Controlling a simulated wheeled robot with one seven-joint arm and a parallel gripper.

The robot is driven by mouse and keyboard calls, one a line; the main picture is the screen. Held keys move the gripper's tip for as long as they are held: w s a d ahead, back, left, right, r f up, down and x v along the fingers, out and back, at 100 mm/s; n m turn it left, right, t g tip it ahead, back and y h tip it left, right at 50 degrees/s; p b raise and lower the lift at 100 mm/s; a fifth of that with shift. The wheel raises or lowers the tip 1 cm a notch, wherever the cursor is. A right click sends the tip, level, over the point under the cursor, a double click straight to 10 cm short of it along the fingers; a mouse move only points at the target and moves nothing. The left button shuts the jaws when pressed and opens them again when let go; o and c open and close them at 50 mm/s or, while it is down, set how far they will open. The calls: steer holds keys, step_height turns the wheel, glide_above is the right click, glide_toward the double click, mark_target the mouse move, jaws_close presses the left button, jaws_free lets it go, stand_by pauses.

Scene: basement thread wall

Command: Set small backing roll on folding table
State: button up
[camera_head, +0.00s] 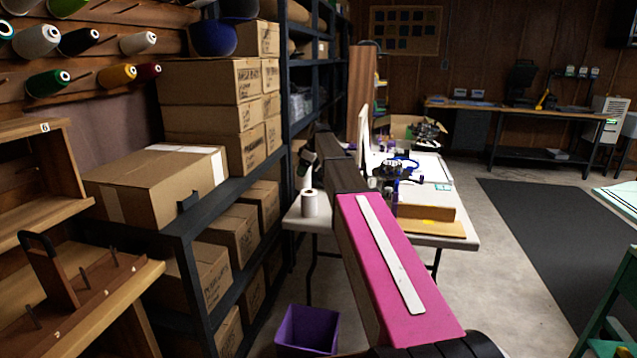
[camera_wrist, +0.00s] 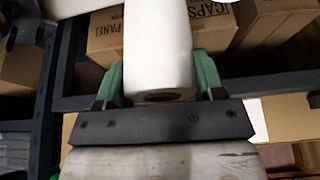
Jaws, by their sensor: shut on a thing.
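In the wrist view my gripper (camera_wrist: 159,78) is shut on a white backing roll (camera_wrist: 158,35). One green finger presses each side near the roll's end, and its core hole faces the camera. In the head view the folding table (camera_head: 452,206) stands beyond my pink arm. A small white roll (camera_head: 310,203) with a hole in its top appears upright at the table's near left corner. A pale shape shows just above it, by my dark wrist. I cannot tell which of these is the held roll, or whether the held roll touches the table.
Shelving with cardboard boxes (camera_head: 207,260) runs close along the left of the table. A sewing item (camera_head: 390,170), a cardboard piece (camera_head: 425,212) and other clutter occupy the tabletop. A purple bin (camera_head: 306,330) stands on the floor in front. Open floor lies to the right.

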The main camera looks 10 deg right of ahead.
steer(key=shift+w+d+f, duration=0.65)
steer(key=shift+d+f, duration=0.25)
steer(key=shift+f, duration=0.45)
steer(key=shift+w+d+f, duration=0.65)
steer(key=shift+d+f, duration=0.25)
steer(key=shift+f, duration=0.4)
steer(key=shift+w+d+f, duration=0.65)
steer(key=shift+d+f, duration=0.25)
steer(key=shift+f, duration=0.45)
steer(key=o, duration=1)
steer(key=shift+f, duration=0.1)
steer(key=v, duration=1.2)
steer(key=shift+s, duration=0.1)
